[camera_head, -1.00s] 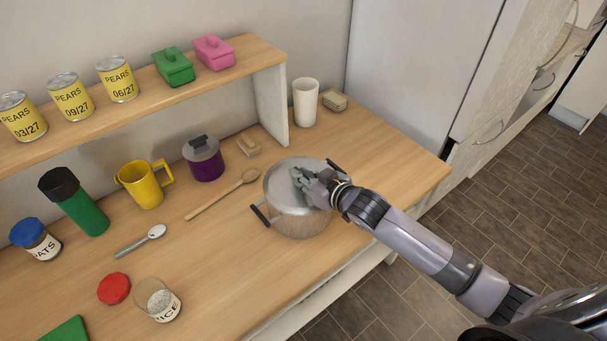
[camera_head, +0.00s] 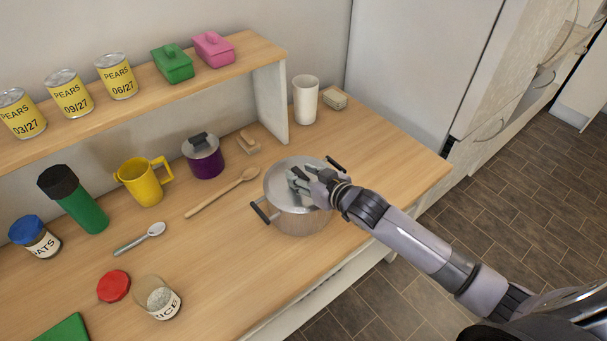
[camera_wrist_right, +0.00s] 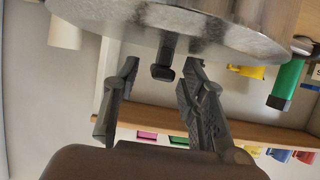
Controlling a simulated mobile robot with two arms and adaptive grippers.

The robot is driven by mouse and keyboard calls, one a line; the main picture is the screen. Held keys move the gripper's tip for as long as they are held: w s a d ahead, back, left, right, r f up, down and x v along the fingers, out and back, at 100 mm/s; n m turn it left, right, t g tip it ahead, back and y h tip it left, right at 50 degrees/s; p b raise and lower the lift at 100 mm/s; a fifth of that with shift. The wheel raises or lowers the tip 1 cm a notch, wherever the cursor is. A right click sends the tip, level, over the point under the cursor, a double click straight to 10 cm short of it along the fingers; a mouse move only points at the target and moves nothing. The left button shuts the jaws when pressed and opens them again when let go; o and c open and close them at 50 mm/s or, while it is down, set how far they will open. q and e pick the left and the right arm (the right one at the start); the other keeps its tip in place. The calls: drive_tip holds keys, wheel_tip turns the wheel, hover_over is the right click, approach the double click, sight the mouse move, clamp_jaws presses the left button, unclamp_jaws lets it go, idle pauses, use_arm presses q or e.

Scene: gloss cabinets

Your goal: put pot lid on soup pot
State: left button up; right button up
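The soup pot (camera_head: 301,222), steel with dark side handles, stands on the wooden counter near its front right edge. The grey pot lid (camera_head: 280,180) covers its top and looks level; whether it is seated all round is hard to tell. The lid also shows in the wrist view (camera_wrist_right: 235,32), with its dark knob (camera_wrist_right: 163,62) pointing towards my gripper. My right gripper (camera_head: 297,179) is over the lid. In the wrist view its fingers (camera_wrist_right: 160,78) are spread on either side of the knob, with gaps. My left gripper is not in view.
A purple pot (camera_head: 206,163), wooden spoon (camera_head: 222,194) and yellow mug (camera_head: 143,184) stand or lie left of the soup pot. A white cup (camera_head: 306,101) is behind it, beside the shelf's end support (camera_head: 270,103). The counter right of the pot is clear.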

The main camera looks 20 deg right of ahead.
drive_tip(key=shift+s, duration=0.2)
drive_tip(key=v, duration=1.1)
drive_tip(key=shift+s+r, duration=0.25)
drive_tip(key=shift+d, duration=0.15)
